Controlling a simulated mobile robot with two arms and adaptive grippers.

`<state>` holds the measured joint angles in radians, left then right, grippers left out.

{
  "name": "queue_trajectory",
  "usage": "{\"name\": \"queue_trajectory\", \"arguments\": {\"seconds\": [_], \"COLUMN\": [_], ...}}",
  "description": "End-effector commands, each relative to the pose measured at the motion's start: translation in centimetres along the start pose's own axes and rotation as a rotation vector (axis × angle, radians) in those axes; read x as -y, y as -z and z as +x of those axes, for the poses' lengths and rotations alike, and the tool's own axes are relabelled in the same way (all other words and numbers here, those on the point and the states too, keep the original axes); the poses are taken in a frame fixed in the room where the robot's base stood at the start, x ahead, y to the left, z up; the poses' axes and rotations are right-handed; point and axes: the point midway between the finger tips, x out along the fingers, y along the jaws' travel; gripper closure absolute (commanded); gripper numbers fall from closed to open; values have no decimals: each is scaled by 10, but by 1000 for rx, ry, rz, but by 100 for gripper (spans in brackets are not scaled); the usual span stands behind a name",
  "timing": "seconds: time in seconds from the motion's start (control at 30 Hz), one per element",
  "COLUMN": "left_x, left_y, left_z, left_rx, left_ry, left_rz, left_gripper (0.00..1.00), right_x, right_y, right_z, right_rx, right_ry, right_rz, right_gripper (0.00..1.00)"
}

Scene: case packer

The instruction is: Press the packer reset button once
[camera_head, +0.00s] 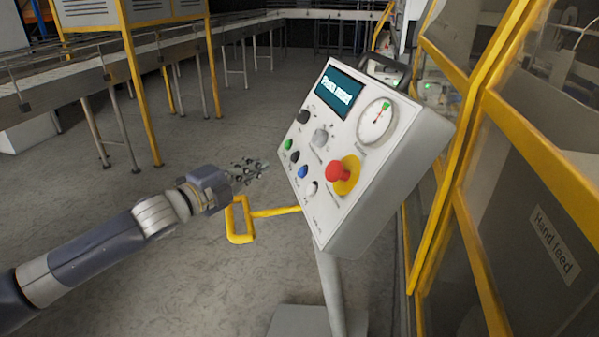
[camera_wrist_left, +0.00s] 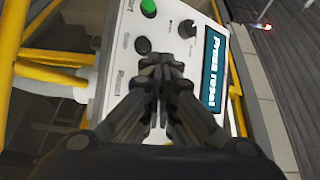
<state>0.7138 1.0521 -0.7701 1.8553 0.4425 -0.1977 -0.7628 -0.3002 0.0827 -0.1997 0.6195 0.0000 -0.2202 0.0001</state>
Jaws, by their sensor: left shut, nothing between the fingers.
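The packer's control panel (camera_head: 345,155) is a tilted white box on a post, with a screen (camera_head: 338,92) that reads "Press reset". A column of small buttons runs down its left side: green (camera_head: 288,145), black (camera_head: 295,157), blue (camera_head: 303,171) and white (camera_head: 313,188). Their labels are too small to read in the head view. My left gripper (camera_head: 262,168) is shut and empty, just left of the panel near the blue button and apparently apart from it. In the left wrist view, the fingers (camera_wrist_left: 165,80) cover part of the panel; the green (camera_wrist_left: 148,8) and black (camera_wrist_left: 142,45) buttons show.
A red emergency stop (camera_head: 339,173) on a yellow base, a gauge (camera_head: 377,122), and two knobs share the panel. A yellow bar (camera_head: 240,220) sticks out at its lower left. A yellow-framed machine (camera_head: 470,100) stands right. A conveyor (camera_head: 90,70) runs behind; floor between is clear.

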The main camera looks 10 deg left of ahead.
Motion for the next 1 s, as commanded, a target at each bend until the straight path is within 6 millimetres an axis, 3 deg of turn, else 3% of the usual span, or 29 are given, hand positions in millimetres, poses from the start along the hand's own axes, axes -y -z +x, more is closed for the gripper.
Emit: {"name": "queue_trajectory", "arguments": {"seconds": [0.17,0.5,0.77,1.0], "left_x": [24,26,18,-1], "left_y": [-15,-17,-10,6], "left_z": [-4,-4,5,29], "left_rx": [-3,-3,-5,-5], "left_ry": [40,45,47,48], "left_rz": [59,66,63,62], "left_gripper": [100,100,100,100], "right_x": [0,1,5,6], "right_y": [4,3,2,-2], "right_z": [0,0,10,32], "right_rx": [-6,-4,-4,0], "right_ry": [0,1,5,6], "right_rz": [1,1,3,2], "right_gripper": [49,49,49,49]}}
